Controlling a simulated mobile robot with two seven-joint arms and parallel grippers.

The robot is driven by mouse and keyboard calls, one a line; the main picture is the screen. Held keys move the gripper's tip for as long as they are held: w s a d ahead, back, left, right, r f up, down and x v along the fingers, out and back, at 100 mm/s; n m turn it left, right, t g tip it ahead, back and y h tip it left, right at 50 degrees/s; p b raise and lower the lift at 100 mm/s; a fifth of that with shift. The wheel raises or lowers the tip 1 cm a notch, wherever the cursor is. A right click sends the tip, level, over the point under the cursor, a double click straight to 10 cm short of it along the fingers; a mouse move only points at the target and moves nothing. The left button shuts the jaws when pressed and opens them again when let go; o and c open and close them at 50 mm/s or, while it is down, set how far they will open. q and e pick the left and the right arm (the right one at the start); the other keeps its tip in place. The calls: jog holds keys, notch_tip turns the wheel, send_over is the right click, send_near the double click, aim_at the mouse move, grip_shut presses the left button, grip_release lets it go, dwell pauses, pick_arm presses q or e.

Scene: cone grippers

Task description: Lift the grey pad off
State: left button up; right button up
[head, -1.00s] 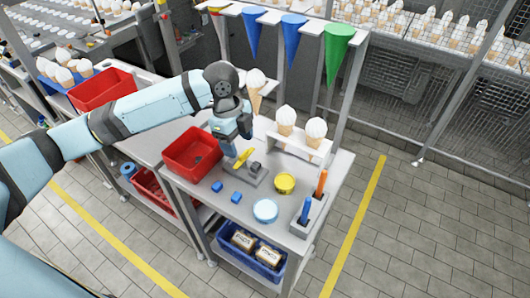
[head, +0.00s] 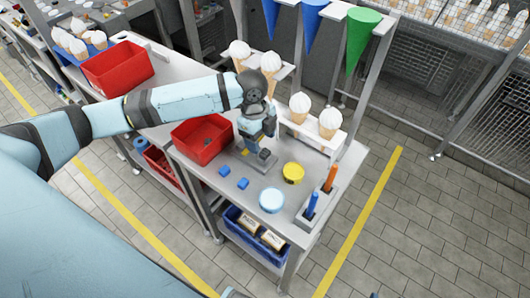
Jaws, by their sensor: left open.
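A small dark grey block (head: 264,154), which looks like the grey pad, sits on a flat grey plate on the metal worktable (head: 238,210). My left gripper (head: 252,147) points down right beside it, open, and partly covers the plate. The picture is too small to tell whether the fingers touch the block. A bit of yellow (head: 245,152) shows at the fingertips, mostly hidden. My right gripper is not in view.
A red bin (head: 201,139) stands left of the gripper. Two blue blocks (head: 242,184), a yellow round tin (head: 293,172) and a pale blue disc (head: 271,200) lie in front. A cone rack (head: 312,135) stands behind; upright blue and orange handles (head: 331,178) are at right.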

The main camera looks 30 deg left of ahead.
pick_arm(q)
jog(key=f, duration=0.1)
jog(key=d+f, duration=0.1)
jog(key=f, duration=0.1)
jog(key=shift+f+p, duration=0.3)
jog(key=shift+d+f, duration=0.1)
jog(key=shift+f, duration=0.4)
jog(key=c, duration=1)
jog(key=shift+r, duration=0.1)
notch_tip(320, 180, up, 20)
notch_tip(320, 180, up, 5)
jog(key=p, duration=0.6)
send_over(265, 152)
jog(key=shift+b, duration=0.3)
